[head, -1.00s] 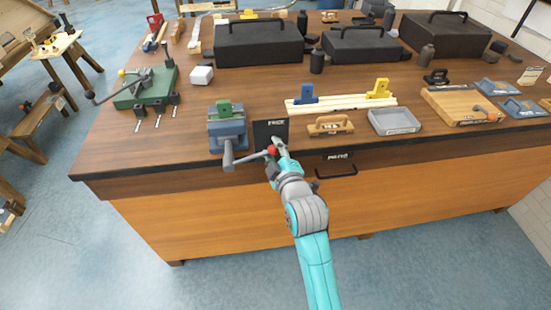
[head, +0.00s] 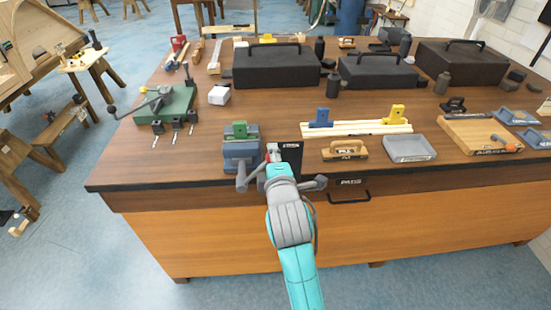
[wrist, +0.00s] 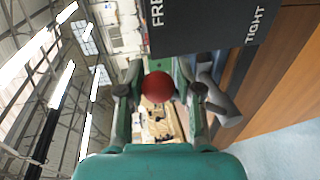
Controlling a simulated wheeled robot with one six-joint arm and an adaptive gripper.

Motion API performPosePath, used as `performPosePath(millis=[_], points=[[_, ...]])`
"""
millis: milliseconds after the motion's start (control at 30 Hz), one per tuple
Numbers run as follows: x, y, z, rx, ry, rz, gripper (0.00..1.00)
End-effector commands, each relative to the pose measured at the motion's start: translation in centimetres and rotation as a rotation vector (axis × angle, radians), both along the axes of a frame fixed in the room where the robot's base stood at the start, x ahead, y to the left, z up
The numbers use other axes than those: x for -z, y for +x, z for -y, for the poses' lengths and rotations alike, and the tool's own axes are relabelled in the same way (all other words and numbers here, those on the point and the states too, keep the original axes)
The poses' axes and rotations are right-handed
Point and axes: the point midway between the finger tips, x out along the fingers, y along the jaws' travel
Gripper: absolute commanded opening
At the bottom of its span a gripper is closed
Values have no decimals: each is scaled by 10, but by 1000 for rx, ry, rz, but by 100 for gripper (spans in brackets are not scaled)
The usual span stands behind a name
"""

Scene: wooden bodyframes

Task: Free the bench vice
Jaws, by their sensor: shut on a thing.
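The blue-grey bench vice (head: 240,158) sits at the table's front edge, with a green block (head: 239,130) in its jaws. Its grey handle reaches right to my gripper (head: 272,158). My gripper is shut on the red knob of the handle; the red knob (wrist: 158,87) shows between the fingers in the wrist view. A black sign (head: 291,157) stands just right of my gripper; in the wrist view the sign (wrist: 205,22) reads "FREE" and "TIGHT". My gripper and arm hide part of the handle in the head view.
A green plate with a lever clamp (head: 178,103) lies to the left, near a white block (head: 219,95). A wooden plane (head: 345,150) and a grey tray (head: 409,148) lie to the right. Black cases (head: 275,66) stand behind.

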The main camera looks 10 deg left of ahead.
Motion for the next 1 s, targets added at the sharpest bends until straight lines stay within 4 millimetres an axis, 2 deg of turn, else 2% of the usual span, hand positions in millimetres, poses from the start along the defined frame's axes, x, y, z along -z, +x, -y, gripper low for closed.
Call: performPosePath(millis=[33,367,400,500,867,1000], points=[[1,-3,-7,-13,1,-4,0],[1,-3,-8,-15,2,-4,0],[1,-3,-8,-15,2,-4,39],[1,-3,-8,-15,2,-3,63],[0,-2,-4,-8,-1,-1,63],[-1,-11,-1,-8,-1,-1,63]])
